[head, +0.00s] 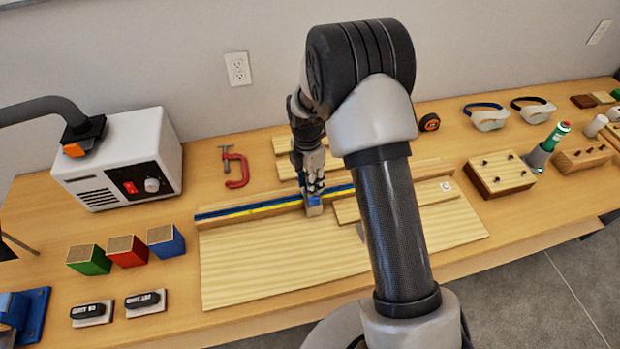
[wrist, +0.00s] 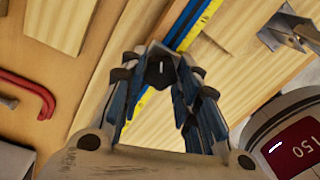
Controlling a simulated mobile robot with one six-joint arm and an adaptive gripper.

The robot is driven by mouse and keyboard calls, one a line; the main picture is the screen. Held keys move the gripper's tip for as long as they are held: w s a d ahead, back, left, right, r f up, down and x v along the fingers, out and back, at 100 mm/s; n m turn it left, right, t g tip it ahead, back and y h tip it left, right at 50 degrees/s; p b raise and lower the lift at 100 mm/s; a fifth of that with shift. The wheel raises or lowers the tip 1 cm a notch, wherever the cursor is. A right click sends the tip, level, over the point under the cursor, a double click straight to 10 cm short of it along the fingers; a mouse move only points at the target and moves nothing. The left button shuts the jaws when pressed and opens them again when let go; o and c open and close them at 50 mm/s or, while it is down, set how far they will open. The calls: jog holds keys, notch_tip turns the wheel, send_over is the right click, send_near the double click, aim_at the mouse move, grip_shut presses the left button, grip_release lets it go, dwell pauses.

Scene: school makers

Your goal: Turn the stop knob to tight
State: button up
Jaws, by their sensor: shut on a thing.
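The stop (head: 314,210) is a small block on the fence (head: 250,210), which carries a blue and yellow strip along the back of the wooden board. The stop knob (wrist: 160,70) is black with a short white mark on top, seen between my fingertips in the wrist view. My gripper (head: 313,190) points down over the stop and is shut on the knob; it also shows in the wrist view (wrist: 162,78). In the head view my fingers hide the knob. I cannot see any tight or loose marking.
A red clamp (head: 235,168) lies left of the gripper, also in the wrist view (wrist: 28,92). A white machine (head: 120,160) stands at the back left. A loose wood strip (head: 400,203) lies right of the stop. The wide board (head: 270,270) in front is bare.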

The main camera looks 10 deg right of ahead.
jog(key=m+p, duration=0.1)
jog(key=m, duration=0.2)
jog(key=shift+m, duration=0.4)
jog(key=m, duration=0.3)
jog(key=shift+d+m, duration=0.1)
jog(key=shift+m, duration=0.2)
jog(key=m+p, duration=0.1)
jog(key=m, duration=0.2)
jog(key=shift+m+y, duration=0.3)
jog(key=m, duration=0.4)
jog(key=shift+m, duration=0.3)
jog(key=m+p, duration=0.1)
jog(key=m, duration=0.5)
jog(key=shift+s+t, duration=0.1)
jog(key=shift+t, duration=0.3)
jog(key=m+p, duration=0.1)
jog(key=m, duration=0.5)
jog(key=shift+m, duration=0.3)
